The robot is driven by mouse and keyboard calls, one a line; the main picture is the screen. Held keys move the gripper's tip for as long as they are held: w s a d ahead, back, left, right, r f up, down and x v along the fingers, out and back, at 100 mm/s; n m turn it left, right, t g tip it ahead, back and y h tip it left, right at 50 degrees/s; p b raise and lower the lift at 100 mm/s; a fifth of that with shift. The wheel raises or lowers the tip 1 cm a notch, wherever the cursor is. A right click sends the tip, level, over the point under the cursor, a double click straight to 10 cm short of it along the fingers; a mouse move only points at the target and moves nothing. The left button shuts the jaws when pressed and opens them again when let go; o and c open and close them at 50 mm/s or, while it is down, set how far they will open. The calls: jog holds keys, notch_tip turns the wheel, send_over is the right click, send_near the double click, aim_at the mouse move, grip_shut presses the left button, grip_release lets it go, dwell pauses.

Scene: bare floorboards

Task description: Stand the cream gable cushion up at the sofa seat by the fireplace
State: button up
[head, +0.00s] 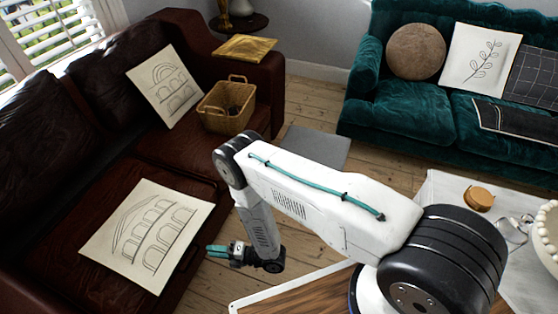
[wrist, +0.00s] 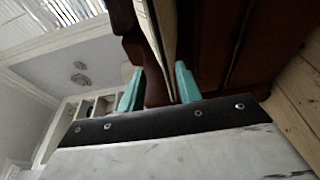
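The cream gable cushion (head: 150,236), printed with a gabled, arched building, lies flat on the near seat of the dark red-brown leather sofa (head: 20,255) in the head view. My gripper (head: 210,251) is just right of the cushion's right edge, low beside the sofa front. In the wrist view my gripper (wrist: 158,88) has its teal fingers apart. The cushion's pale edge (wrist: 152,30) shows between them, beyond or in the gap; I cannot tell whether it touches. No fireplace is recognisable in the head view.
Another cream cushion (head: 165,86) with an arch drawing leans on the sofa back beside a wicker basket (head: 227,106). A teal sofa (head: 405,110) with several cushions stands at the back right. A white table (head: 440,190) is at right. Bare floorboards lie between.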

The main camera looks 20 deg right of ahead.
jog(key=w+d+r+m+h, duration=0.1)
jog(key=w+r+m+h, duration=0.35)
jog(key=w+r, duration=1.25)
jog(key=w+d+r+m+t+h, duration=0.1)
jog(key=w+d+r+m+h, duration=0.25)
jog(key=d+r, duration=0.55)
jog(key=w+d+r+m+h, duration=0.3)
jog(key=d+r+m+h, duration=0.15)
jog(key=r, duration=0.75)
jog(key=s+d+r+m+g+h, duration=0.35)
jog(key=s+d+r+m, duration=0.65)
jog(key=s+d+r, duration=0.55)
jog(key=s+r+m+g, duration=0.1)
jog(key=s+r+m, duration=0.1)
jog(key=s, duration=0.7)
jog(key=s+d+r+m+g, duration=0.1)
jog(key=s+r+m, duration=0.2)
jog(key=s, duration=0.6)
jog(key=s+d+r+m+g, duration=0.1)
jog(key=s+r+m+g, duration=0.1)
jog(key=s, duration=0.7)
jog(key=shift+s+d+r+m, duration=0.15)
jog(key=shift+s+d+m, duration=0.1)
jog(key=shift+m, duration=0.5)
